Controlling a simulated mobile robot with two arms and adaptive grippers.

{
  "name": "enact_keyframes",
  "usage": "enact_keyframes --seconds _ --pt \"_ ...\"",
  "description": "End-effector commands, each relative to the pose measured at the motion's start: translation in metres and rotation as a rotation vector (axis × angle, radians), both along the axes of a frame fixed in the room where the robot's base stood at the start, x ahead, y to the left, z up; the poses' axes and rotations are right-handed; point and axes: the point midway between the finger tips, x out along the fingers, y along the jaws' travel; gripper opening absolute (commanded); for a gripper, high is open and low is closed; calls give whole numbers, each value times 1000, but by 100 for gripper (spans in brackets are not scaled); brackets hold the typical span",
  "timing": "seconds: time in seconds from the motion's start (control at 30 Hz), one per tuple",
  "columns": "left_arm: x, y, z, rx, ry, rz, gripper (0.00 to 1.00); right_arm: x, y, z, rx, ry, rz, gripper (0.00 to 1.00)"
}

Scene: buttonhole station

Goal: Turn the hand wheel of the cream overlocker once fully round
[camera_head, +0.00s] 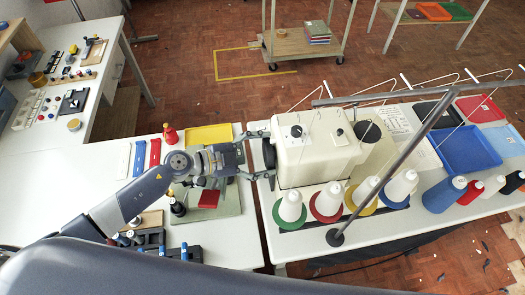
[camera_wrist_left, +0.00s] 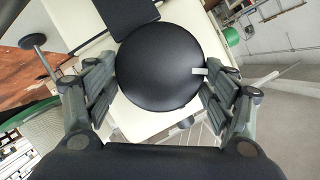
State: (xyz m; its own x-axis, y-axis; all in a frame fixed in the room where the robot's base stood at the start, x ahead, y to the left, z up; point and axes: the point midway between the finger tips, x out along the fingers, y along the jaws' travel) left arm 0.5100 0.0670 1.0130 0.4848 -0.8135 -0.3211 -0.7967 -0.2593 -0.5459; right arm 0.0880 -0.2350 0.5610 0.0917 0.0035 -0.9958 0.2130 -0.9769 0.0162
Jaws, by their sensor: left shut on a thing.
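The cream overlocker (camera_head: 318,152) stands on the right-hand table, behind a row of thread cones. Its black hand wheel (camera_head: 268,155) is on its left side, partly hidden by my gripper. My left gripper (camera_head: 265,153) reaches in from the left with a finger on each side of the wheel. In the left wrist view the wheel (camera_wrist_left: 158,68) is a round black disc between the two fingers of the left gripper (camera_wrist_left: 156,88), which is shut on its rim. A small light grey piece shows at the disc's right edge. My right gripper is not in view.
Thread cones (camera_head: 328,203) stand in front of the overlocker, under a grey metal pole (camera_head: 390,168). A blue tray (camera_head: 467,150) lies to the right. A gap separates the tables.

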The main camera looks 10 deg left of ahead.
Motion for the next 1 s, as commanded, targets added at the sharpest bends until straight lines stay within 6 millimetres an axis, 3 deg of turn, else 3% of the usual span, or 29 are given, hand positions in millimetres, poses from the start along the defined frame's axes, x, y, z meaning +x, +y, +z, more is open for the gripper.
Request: enact_keyframes --seconds 0.43,0.47,0.53,1.0 --pt "0 -1 0 2 -13 -1 52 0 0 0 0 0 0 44" --pt "0 -1 0 2 -13 -1 78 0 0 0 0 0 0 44" --pt "0 -1 0 2 -13 -1 94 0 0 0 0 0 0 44" --pt "0 0 3 4 -14 -1 95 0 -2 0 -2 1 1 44"
